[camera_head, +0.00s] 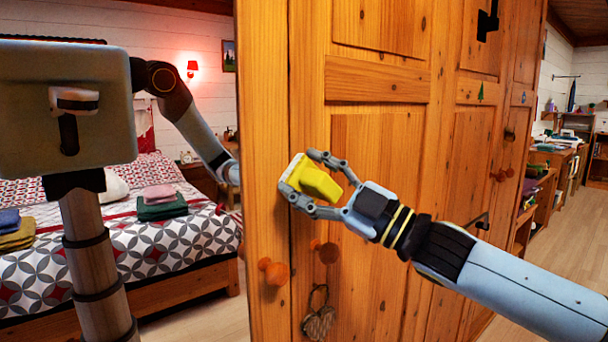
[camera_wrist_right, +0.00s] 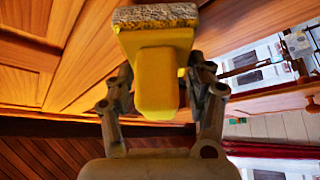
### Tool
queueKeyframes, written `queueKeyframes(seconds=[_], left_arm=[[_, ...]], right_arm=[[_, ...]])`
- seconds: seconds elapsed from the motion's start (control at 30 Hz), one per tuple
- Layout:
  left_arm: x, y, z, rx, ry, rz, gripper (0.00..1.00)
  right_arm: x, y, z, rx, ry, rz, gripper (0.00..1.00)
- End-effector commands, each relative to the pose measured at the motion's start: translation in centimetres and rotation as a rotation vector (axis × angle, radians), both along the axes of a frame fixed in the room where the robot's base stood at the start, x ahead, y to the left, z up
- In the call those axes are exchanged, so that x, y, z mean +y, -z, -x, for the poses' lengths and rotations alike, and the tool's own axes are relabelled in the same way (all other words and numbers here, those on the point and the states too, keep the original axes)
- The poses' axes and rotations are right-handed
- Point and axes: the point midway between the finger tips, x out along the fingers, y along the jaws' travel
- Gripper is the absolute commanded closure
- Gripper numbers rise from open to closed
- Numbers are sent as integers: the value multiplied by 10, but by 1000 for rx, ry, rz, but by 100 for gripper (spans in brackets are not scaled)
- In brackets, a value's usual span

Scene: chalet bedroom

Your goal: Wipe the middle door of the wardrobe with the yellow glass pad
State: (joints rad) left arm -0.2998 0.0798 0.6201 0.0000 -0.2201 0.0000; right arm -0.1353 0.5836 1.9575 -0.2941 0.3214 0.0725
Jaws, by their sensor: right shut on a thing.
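The wardrobe (camera_head: 378,145) is orange wood with several panelled doors, seen at a slant. The yellow glass pad (camera_head: 320,183) has a yellow handle and a pale face turned to the wood. My right gripper (camera_head: 318,184) is shut on its handle, in front of the wardrobe near the upright seam above two round knobs. The pad also shows in the wrist view (camera_wrist_right: 156,75), its rough grey layer outermost and close to the wood. I cannot tell whether it touches. My left gripper is out of sight; its arm passes behind the wardrobe's left edge.
A bed (camera_head: 175,240) with folded cloths stands at left. A desk (camera_head: 553,158) stands at right, with bare floor before it.

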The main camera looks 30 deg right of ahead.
Motion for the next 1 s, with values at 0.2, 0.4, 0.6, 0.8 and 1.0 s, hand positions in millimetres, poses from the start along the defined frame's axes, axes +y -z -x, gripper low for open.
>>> queueKeyframes(seconds=[0.2,0.4,0.6,0.8,1.0], left_arm=[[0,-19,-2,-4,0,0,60],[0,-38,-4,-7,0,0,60],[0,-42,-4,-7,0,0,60],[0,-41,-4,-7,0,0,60],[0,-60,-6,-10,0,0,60]], right_arm=[[-1,-4,21,7,-1,0,71],[-2,-3,37,7,-1,0,71],[-3,0,42,4,0,1,71],[-3,1,42,4,0,1,71],[-4,-3,55,8,-1,0,71]])
